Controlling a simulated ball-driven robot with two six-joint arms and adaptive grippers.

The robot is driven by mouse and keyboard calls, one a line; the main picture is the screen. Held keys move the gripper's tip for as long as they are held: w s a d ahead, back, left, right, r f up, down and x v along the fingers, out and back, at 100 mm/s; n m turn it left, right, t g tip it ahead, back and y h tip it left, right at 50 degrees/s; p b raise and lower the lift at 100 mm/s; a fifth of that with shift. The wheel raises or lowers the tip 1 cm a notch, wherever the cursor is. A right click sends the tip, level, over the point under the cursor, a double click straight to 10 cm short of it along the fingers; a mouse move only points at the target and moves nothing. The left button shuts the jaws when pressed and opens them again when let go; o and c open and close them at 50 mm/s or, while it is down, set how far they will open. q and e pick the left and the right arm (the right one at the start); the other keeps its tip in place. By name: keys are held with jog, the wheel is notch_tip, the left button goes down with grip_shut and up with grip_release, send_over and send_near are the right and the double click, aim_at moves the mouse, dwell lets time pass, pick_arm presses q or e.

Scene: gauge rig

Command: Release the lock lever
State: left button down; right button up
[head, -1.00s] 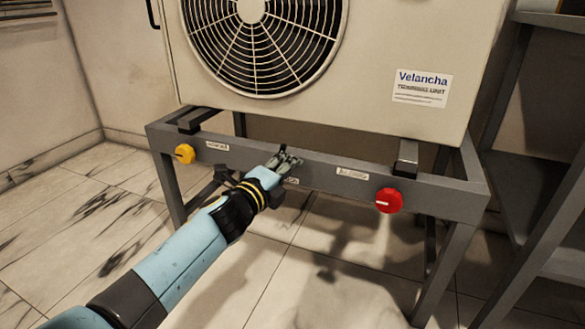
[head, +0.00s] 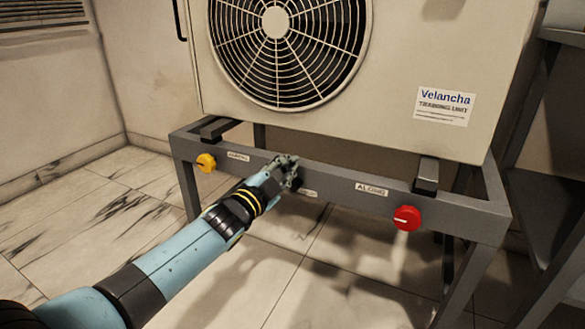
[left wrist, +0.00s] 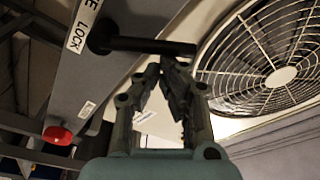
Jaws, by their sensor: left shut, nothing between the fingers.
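The lock lever (left wrist: 150,45) is a black bar in the left wrist view, mounted on the grey rail beside a white label (left wrist: 82,25) on which "LOCK" can be read. My left gripper (left wrist: 164,66) is shut and empty, with its fingertips close under the bar. I cannot tell whether they touch it. In the head view my left gripper (head: 289,163) is at the middle of the rail (head: 335,183) and hides the lever. My right gripper is not in view.
A yellow knob (head: 206,162) is at the rail's left and a red knob (head: 407,218) at its right. The fan unit (head: 400,50) sits above on the grey stand. A dark shelf frame (head: 545,200) stands at the right. The tiled floor in front is clear.

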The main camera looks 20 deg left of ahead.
pick_arm(q)
jog(key=shift+a+n, duration=0.25)
jog(key=shift+n, duration=0.35)
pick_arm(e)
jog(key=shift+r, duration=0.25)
